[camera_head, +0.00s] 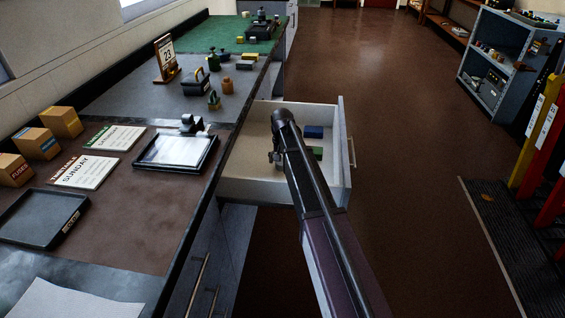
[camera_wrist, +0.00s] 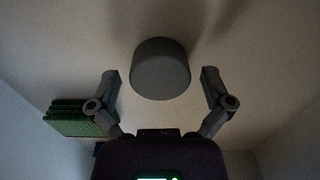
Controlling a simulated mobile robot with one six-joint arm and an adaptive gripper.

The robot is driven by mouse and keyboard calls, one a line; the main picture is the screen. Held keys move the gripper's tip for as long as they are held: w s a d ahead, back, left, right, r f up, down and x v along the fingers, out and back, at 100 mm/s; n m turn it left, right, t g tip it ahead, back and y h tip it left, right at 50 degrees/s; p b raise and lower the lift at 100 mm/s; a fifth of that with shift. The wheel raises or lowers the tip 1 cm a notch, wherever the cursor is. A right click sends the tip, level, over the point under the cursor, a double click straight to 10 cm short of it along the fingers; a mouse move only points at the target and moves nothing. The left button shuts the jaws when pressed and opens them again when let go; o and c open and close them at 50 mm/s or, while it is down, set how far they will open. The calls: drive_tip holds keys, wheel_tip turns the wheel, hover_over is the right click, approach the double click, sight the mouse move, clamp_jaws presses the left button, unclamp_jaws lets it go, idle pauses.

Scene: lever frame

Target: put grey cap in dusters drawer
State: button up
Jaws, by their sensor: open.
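The grey cap (camera_wrist: 160,68) shows in the wrist view as a short round cylinder, between and just beyond the tips of my gripper (camera_wrist: 160,80). The fingers are spread on either side, with a visible gap to the cap on each side. The cap appears to be on the pale floor of the open drawer (camera_head: 342,178); whether it fully rests there I cannot tell. In the head view my gripper (camera_head: 276,157) is down inside this drawer, and the arm hides the cap. No label naming the drawer is readable.
A blue block (camera_head: 314,131) and a green block (camera_head: 318,153) lie in the drawer; the green ribbed one also shows in the wrist view (camera_wrist: 72,117). The counter left holds a framed tray (camera_head: 178,150), yellow boxes (camera_head: 62,122) and a dark tray (camera_head: 40,218).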

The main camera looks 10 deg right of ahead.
sight(282, 161)
wheel_tip(282, 161, up, 12)
drive_tip(key=p, duration=1.1)
drive_tip(key=shift+p, duration=0.4)
idle(0.4)
drive_tip(key=s+n, duration=0.3)
drive_tip(key=s, duration=2.6)
drive_tip(key=shift+d+n, duration=0.2)
drive_tip(key=shift+n, duration=0.1)
